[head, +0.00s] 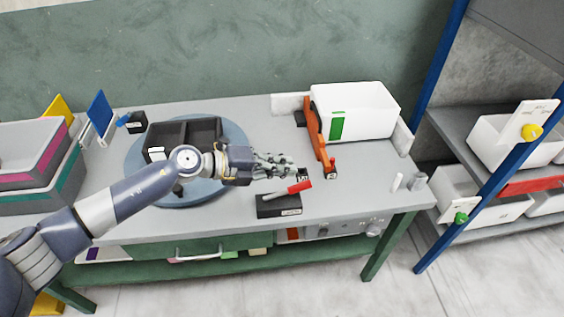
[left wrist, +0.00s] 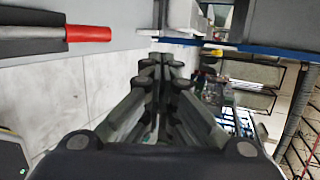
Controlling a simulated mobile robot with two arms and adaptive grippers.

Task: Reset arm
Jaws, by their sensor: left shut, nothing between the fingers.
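My left arm reaches in from the left in the head view. Its gripper (head: 290,166) is shut and empty above the grey table (head: 235,222). In the left wrist view the fingers (left wrist: 163,70) meet with nothing between them. A red-handled tool (head: 299,187) lies on a black labelled block (head: 278,206) just in front of the gripper, apart from it as far as I can tell. The red end of the tool (left wrist: 88,33) also shows at the upper left of the left wrist view. My right gripper is in neither view.
A divided black tray (head: 205,128) sits on a round blue plate (head: 133,160), partly behind my arm. A white box (head: 365,108) stands at the back right beside an orange bar (head: 315,130). A blue-post shelf (head: 480,200) with white bins is at the right.

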